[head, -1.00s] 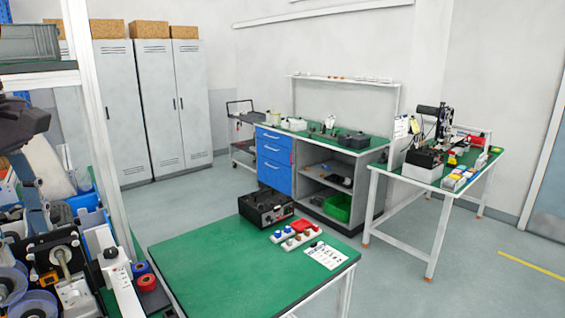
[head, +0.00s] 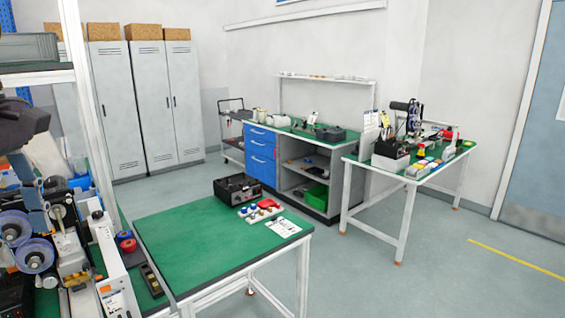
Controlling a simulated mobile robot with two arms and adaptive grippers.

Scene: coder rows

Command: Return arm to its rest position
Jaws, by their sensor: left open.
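My left arm comes in at the left edge, with a black joint (head: 22,122) and a blue-grey part below it. My left gripper (head: 38,215) points down over the crowded bench at the left. It is open, and I see nothing held in it. Its fingertips are small and hard to separate from the equipment behind them. My right arm and right gripper are outside the picture.
Spools (head: 36,256) and devices crowd the left bench, beside a white rack post (head: 92,130). A green-topped table (head: 195,245) holds a white connector block (head: 258,211) and a card (head: 284,227). Open floor (head: 400,285) lies at the right.

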